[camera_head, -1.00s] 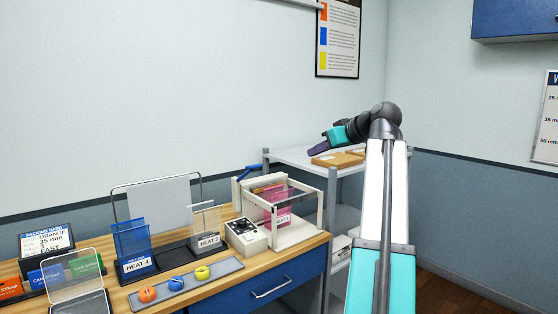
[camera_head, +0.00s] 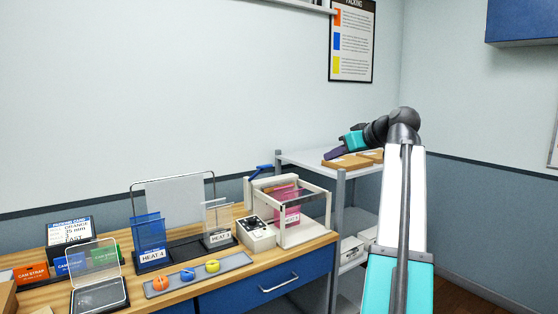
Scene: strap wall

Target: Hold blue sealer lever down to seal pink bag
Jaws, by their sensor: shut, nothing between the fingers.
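The blue sealer lever (camera_head: 263,168) sticks up at the back left of the cream sealer frame (camera_head: 311,232) on the wooden bench. The pink bag (camera_head: 286,206) stands inside the frame, under its clear upper part, with a white label on its front. My gripper (camera_head: 334,154) is at the end of my arm, to the right of the lever and above the grey shelf rack. It is shut and empty, and apart from the lever and the bag. The lower part of the bag is partly hidden by the frame.
A cream control box with dials (camera_head: 256,234) sits left of the sealer. Blue and clear HEAT holders (camera_head: 151,238) stand farther left, behind a grey tray (camera_head: 198,278) of orange, blue and yellow pieces. Brown packages (camera_head: 346,162) lie on the grey rack's top. A blue drawer (camera_head: 262,290) is below.

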